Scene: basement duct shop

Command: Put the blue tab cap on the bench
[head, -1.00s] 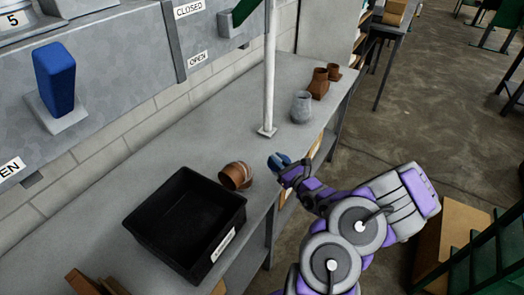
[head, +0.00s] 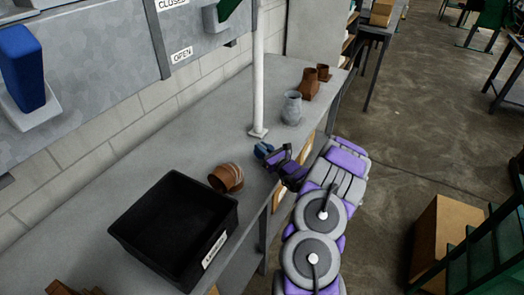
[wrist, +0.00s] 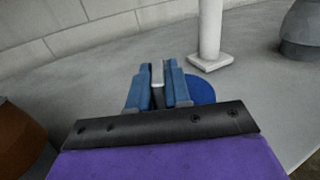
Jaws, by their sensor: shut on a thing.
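My gripper (wrist: 158,82) is shut on the blue tab cap (wrist: 201,90), whose round blue part shows to the right of and below the fingers in the wrist view. A narrow pale piece stands between the two blue finger pads. In the head view the cap and fingertips form a small blue patch, and my gripper (head: 268,153) is over the front part of the grey bench (head: 190,150), near the foot of the white post. The cap is low at the bench top. I cannot tell whether it touches it. The fingers hide part of the cap.
A white post (head: 258,80) stands just behind my gripper. A brown duct elbow (head: 227,177) and a black labelled bin (head: 125,225) are to the left. A grey fitting (head: 292,108) and brown fittings (head: 309,85) stand farther back. Bare bench lies between the elbow and post.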

